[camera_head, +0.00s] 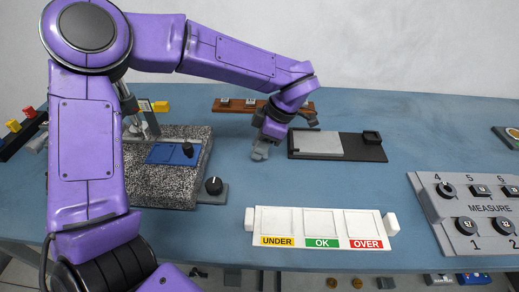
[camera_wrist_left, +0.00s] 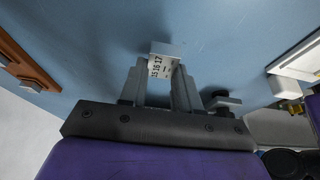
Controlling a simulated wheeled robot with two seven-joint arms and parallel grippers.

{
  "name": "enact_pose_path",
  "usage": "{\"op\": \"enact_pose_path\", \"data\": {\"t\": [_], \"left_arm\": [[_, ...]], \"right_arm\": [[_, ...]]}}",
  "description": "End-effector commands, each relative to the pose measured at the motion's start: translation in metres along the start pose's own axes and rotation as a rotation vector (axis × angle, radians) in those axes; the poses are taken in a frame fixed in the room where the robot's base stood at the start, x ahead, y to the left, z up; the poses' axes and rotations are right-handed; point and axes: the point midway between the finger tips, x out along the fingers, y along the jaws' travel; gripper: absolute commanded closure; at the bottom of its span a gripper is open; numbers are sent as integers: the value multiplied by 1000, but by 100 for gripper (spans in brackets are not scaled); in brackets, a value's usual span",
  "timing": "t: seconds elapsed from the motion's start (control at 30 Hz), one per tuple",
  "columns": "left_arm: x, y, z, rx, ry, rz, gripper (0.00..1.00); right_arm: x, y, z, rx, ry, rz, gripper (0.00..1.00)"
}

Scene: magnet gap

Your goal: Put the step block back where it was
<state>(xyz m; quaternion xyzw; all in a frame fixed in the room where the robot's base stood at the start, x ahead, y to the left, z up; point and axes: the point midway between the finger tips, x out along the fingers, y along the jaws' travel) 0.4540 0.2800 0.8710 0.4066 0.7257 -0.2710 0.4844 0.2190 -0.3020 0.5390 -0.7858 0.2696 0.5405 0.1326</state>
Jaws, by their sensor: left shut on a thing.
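My left gripper (camera_head: 262,148) reaches over the blue table and points down, near its middle. It is shut on the step block, a small pale grey block with a white face printed with numbers; the block (camera_wrist_left: 158,62) shows between the fingertips in the left wrist view. In the head view the block is mostly hidden by the fingers and too small to make out. In the left wrist view the gripper (camera_wrist_left: 161,82) has one finger on each side of the block. Whether the block touches the table is hard to tell. My right gripper is not in view.
A brown wooden rack (camera_head: 229,106) with small metal blocks lies behind the gripper. A dark tray (camera_head: 366,152) with a grey plate is to its right. A speckled granite stand (camera_head: 160,188) is at left. The UNDER/OK/OVER tray (camera_head: 321,210) is in front. A MEASURE panel (camera_head: 454,240) is at right.

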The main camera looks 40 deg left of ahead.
Motion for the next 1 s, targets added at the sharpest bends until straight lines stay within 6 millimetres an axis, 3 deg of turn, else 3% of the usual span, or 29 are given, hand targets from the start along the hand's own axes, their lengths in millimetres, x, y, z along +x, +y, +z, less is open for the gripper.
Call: {"op": "enact_pose_path", "data": {"t": [0.07,0.4,0.43,0.5,0.8,1.0], "left_arm": [[13,0,5,1,0,-2,100],[16,-1,7,0,-1,-1,100],[16,-1,7,1,-1,-1,62],[16,-1,7,0,0,-1,43],[13,0,5,-1,-1,1,43],[-28,0,5,-1,-2,4,43]], "right_arm": [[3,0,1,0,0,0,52],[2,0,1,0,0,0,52],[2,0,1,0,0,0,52],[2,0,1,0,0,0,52],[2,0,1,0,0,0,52],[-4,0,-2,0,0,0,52]]}}
